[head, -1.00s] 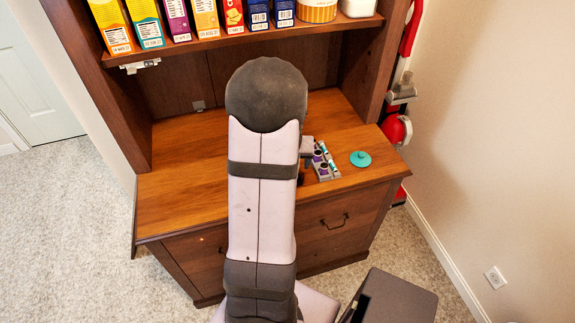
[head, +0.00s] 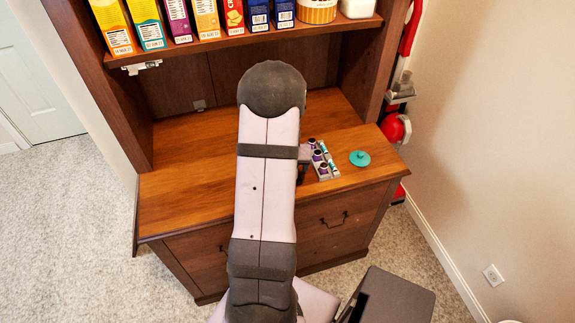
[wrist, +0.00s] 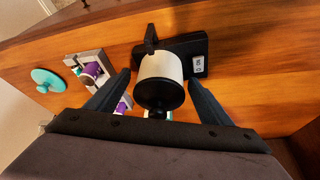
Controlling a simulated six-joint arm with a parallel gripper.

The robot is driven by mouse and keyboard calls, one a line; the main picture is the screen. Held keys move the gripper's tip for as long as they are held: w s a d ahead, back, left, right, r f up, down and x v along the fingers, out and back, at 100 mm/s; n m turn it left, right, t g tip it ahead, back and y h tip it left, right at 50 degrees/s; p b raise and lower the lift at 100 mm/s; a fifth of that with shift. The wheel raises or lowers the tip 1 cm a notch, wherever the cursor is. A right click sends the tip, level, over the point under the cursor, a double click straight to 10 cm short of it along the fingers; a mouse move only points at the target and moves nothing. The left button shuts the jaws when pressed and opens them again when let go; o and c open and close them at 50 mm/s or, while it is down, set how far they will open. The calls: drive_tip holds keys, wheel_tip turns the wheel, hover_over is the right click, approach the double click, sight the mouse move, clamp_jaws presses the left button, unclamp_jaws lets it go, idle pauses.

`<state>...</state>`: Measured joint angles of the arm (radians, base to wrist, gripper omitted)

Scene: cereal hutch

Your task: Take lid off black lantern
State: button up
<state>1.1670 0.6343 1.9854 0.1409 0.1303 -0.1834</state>
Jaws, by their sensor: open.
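In the wrist view a black-and-white lantern-like object (wrist: 160,68) stands between my fingers. My gripper (wrist: 158,77) is open, with one dark finger on each side of the object and visible gaps. In the head view my arm hides the object and most of the gripper.
The hutch shelf (head: 240,39) holds boxes; the counter's left is clear.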

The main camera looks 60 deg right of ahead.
drive_tip(key=c, duration=1.1)
drive_tip(key=shift+c, duration=0.2)
wheel_tip(320, 180, up, 10)
drive_tip(key=shift+b, duration=0.55)
drive_tip(key=shift+w+a+f, duration=0.2)
drive_tip(key=shift+w, duration=0.2)
drive_tip(key=w+a+f+n+b, duration=0.1)
drive_tip(key=w+f+n+b, duration=0.1)
drive_tip(key=w+f, duration=0.45)
drive_tip(key=w+d+r+m, duration=0.2)
drive_tip(key=w+d+r, duration=0.2)
drive_tip(key=d, duration=0.1)
drive_tip(key=shift+d+r+m+b, duration=0.2)
drive_tip(key=shift+r+m+b, duration=0.1)
drive_tip(key=shift+r+b, duration=0.1)
